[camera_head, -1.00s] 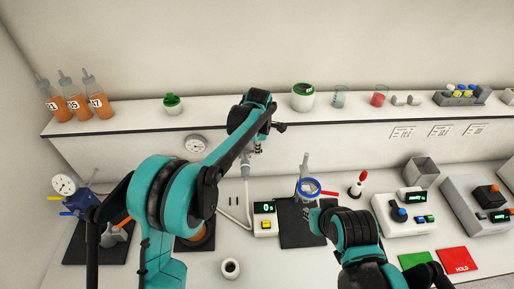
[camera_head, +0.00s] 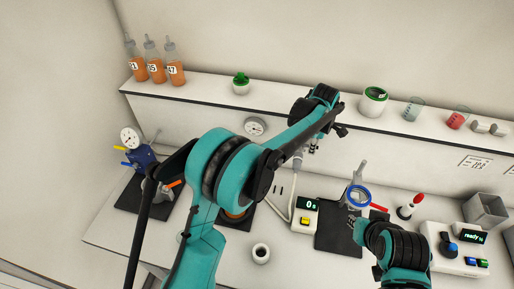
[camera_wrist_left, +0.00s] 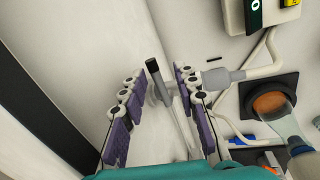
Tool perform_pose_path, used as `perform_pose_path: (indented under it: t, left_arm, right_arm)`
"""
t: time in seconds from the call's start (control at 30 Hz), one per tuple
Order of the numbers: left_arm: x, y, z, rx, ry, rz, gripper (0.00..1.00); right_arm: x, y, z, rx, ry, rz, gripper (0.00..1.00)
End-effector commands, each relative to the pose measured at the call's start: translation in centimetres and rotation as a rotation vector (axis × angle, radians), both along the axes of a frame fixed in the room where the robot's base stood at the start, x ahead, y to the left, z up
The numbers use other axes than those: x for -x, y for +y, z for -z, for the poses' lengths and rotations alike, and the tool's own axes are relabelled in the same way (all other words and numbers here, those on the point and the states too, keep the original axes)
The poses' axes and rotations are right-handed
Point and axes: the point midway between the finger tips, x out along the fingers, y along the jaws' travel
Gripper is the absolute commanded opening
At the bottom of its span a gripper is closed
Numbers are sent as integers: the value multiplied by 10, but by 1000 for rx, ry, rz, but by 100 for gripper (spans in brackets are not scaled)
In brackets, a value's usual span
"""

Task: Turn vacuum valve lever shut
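The vacuum valve (camera_wrist_left: 236,76) is a grey body on a pale hose, low at the back wall; in the head view part of it (camera_head: 297,160) shows below my left arm. Its lever, a thin grey bar with a dark tip (camera_wrist_left: 153,66), stands between my left fingers in the left wrist view. My left gripper (camera_wrist_left: 158,76) is open, with purple-padded fingers on both sides of the lever; I cannot tell whether either touches it. In the head view my left forearm hides most of this gripper. My right gripper (camera_head: 356,224) is small and partly hidden, near a blue ring (camera_head: 357,196).
A scale-like box reading 0 (camera_head: 305,217) and a black mat (camera_head: 337,232) lie right of the valve. An orange round item on a dark base (camera_wrist_left: 270,104) is close by. The shelf (camera_head: 205,100) with bottles runs behind.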

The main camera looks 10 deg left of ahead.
Motion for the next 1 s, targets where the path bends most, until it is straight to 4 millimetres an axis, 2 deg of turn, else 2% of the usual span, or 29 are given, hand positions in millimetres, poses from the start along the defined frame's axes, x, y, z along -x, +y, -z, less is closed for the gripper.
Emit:
perform_pose_path:
  t: [0.5, 1.0]
  left_arm:
    - [27, 20, -2, 1, 2, 691, 30]
    - [35, 50, -3, 0, 2, 1376, 30]
  right_arm:
    - [0, 0, -15, 0, 0, 0, 18]
    - [0, 0, -45, 0, 0, 0, 18]
